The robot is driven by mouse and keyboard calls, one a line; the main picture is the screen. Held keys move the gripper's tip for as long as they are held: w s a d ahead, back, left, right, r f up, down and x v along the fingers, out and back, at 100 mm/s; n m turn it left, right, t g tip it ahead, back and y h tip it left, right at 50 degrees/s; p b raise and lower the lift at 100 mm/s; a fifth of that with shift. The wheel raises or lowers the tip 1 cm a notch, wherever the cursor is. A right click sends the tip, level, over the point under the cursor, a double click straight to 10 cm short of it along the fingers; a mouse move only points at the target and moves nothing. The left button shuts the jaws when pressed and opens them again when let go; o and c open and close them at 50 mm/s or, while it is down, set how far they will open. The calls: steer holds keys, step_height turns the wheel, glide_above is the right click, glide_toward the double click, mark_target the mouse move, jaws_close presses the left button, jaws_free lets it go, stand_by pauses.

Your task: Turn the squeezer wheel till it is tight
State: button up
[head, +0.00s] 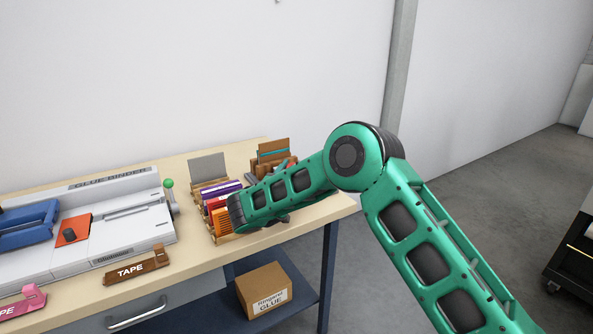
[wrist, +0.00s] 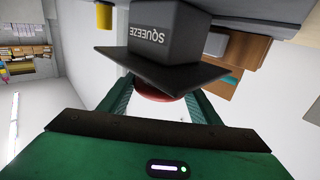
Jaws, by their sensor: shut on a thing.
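In the wrist view a dark block marked SQUEEZE (wrist: 172,32) stands over a dark flat plate (wrist: 150,72). A red rounded part, which looks like the squeezer wheel (wrist: 153,97), shows just below the plate. The green fingers of my gripper (wrist: 160,100) reach in on both sides of it, and the gripper is shut on it. The plate hides the fingertips and most of the wheel, so I cannot tell how far it is turned. In the head view my arm reaches over the table's right end; the gripper and wheel are largely hidden there.
A wooden table (head: 205,262) holds a glue binder (head: 130,215) with a green-knobbed lever (head: 169,184), a brown tape dispenser (head: 137,268) and racks of coloured books (head: 217,205). A carton of glue (head: 264,288) sits on the lower shelf. Floor to the right is clear up to a dark cart (head: 575,255).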

steer(key=shift+r, duration=0.1)
steer(key=o, duration=1)
steer(key=shift+o, duration=0.2)
steer(key=shift+r, duration=0.3)
steer(key=r, duration=0.3)
steer(key=shift+s+a+r, duration=0.15)
steer(key=shift+a+r, duration=0.25)
steer(key=s+a+r, duration=0.6)
steer(key=s+a, duration=0.1)
steer(key=s, duration=0.1)
steer(key=shift+r, duration=0.2)
steer(key=shift+a, duration=0.1)
